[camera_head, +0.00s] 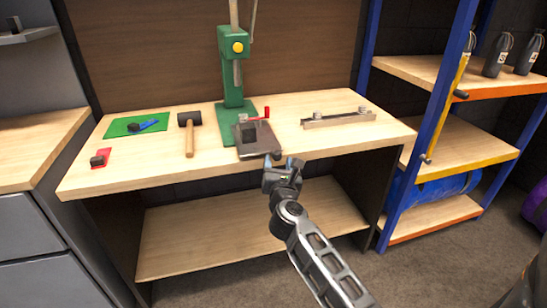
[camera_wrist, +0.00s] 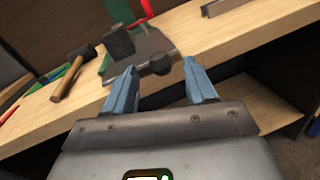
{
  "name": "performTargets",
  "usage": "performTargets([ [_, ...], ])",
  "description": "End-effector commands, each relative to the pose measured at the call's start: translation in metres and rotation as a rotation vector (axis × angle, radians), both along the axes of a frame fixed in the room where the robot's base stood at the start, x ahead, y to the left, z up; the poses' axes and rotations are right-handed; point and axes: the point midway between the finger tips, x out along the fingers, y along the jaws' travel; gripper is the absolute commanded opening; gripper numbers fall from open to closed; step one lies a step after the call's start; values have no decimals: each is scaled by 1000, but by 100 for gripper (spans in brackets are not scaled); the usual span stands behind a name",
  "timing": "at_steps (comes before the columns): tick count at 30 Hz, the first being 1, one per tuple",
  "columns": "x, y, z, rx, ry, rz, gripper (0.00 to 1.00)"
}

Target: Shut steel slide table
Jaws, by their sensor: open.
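The steel slide table (camera_head: 250,140) is a grey metal plate at the foot of the green press (camera_head: 232,70), on the wooden workbench. It reaches toward the bench's front edge. A dark round knob (camera_head: 276,154) sits at its front right corner, and a red handle (camera_head: 266,113) shows behind. My gripper (camera_head: 284,163) is just in front of the bench edge, close to the knob. In the wrist view my gripper (camera_wrist: 160,68) has its two blue fingers apart, with the knob (camera_wrist: 162,64) showing ahead between the tips. I cannot tell whether they touch it. The slide table (camera_wrist: 140,48) lies beyond.
On the bench (camera_head: 395,133) are a mallet (camera_head: 190,135), a green mat (camera_head: 120,126) with a blue tool, a red block (camera_head: 100,158) and a metal bar (camera_head: 338,119). A lower shelf (camera_head: 200,240) lies beneath. A blue-posted rack (camera_head: 425,120) stands right.

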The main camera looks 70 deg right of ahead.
Motion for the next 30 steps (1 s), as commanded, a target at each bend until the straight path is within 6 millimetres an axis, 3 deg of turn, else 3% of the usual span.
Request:
performTargets([
  [9,19,-34,0,0,-1,1,56],
  [20,22,-38,0,1,0,1,55],
  [30,22,-37,0,1,0,1,22],
])
